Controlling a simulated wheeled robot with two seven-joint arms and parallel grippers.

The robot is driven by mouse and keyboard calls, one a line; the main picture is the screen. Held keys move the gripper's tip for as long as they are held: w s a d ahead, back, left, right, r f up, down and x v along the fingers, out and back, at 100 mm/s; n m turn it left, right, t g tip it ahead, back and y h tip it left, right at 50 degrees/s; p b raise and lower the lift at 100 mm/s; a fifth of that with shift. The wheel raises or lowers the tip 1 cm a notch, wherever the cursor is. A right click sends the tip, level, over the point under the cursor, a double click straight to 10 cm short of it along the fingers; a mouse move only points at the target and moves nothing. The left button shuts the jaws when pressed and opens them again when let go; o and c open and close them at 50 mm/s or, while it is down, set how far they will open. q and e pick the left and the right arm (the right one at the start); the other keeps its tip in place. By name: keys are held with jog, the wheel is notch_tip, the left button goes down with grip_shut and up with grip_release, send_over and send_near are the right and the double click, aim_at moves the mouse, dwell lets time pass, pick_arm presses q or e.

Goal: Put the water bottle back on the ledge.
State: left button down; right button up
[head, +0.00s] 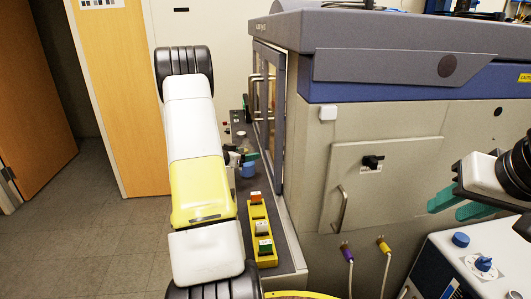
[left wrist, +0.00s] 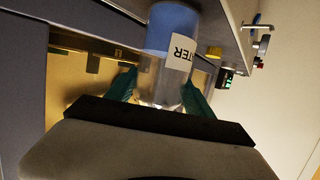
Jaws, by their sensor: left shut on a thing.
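The water bottle (head: 249,170) is clear with a blue lower part and looks upright beside the machine's glass door in the head view. In the left wrist view the bottle (left wrist: 172,35) appears upside down, with a white label. My left gripper (head: 242,157) is shut on the bottle, its green fingers on either side; it also shows in the left wrist view (left wrist: 161,82). The dark ledge (head: 284,235) runs along the machine's front below. I cannot tell whether the bottle touches it. My right gripper (head: 458,206) looks open and empty at the right.
A yellow holder (head: 262,232) with several coloured switches or blocks sits on the near part of the ledge. Small knobs (head: 226,124) stand at its far end. The grey machine (head: 390,150) rises right of the ledge. A white box with blue knobs (head: 470,265) is at lower right.

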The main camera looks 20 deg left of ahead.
pick_arm(q)
jog(key=shift+f, duration=0.15)
jog(key=shift+f, duration=0.1)
jog(key=shift+c, duration=1.9)
grip_release()
